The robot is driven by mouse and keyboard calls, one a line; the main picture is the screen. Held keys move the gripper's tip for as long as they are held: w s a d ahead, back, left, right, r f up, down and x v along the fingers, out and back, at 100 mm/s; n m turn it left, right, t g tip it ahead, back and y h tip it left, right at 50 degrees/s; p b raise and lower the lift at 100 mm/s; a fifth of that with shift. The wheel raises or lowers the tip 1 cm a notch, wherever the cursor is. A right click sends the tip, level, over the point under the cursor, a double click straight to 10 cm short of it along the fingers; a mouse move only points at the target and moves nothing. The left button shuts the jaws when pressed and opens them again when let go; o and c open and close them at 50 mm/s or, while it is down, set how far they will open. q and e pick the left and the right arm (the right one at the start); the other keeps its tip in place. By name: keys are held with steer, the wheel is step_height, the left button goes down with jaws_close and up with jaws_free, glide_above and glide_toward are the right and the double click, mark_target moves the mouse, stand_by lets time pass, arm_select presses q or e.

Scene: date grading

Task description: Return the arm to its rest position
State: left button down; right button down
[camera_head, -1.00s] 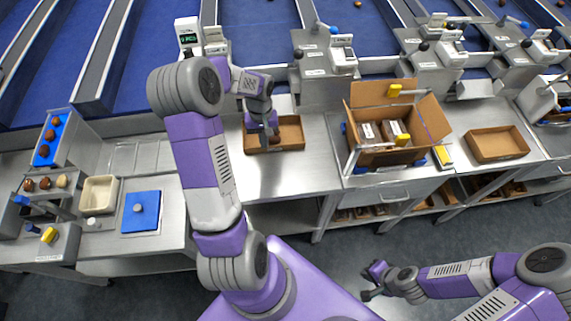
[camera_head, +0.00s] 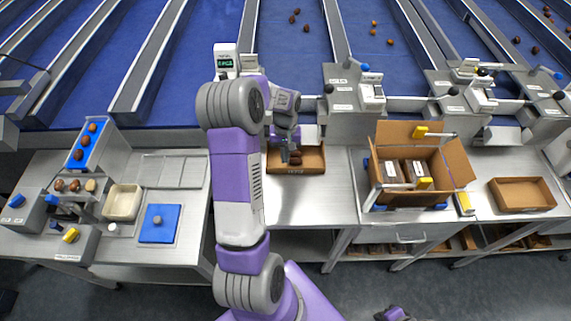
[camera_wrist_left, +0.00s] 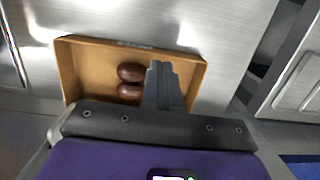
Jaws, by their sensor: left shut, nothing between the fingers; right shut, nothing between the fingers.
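My left arm reaches up across the head view. Its gripper (camera_head: 290,156) is shut and empty, over the small open cardboard tray (camera_head: 314,169) on the steel counter. In the left wrist view the shut fingers (camera_wrist_left: 163,84) are in front of the tray (camera_wrist_left: 90,72), beside two dark brown dates (camera_wrist_left: 130,72) lying in it. The fingers hide part of the tray's right side; whether they touch the tray cannot be told. Only a piece of my right gripper (camera_head: 393,314) shows at the bottom edge of the head view, shut.
A carton (camera_head: 450,165) with packs stands right of the tray, an empty tray (camera_head: 522,194) further right. A small scale with a green display (camera_head: 225,62) stands behind my left arm. At left are a white bin (camera_head: 122,203) and a blue pad (camera_head: 160,224). Counter before the tray is clear.

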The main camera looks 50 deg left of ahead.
arm_select(q)
steer(key=shift+w+a+r, duration=0.15)
steer(key=shift+a+r, duration=0.05)
steer(key=shift+r, duration=1.15)
steer(key=shift+w+a+r, duration=0.15)
steer(key=shift+r, duration=1.15)
steer(key=shift+r+p, duration=0.1)
steer(key=shift+p, duration=0.25)
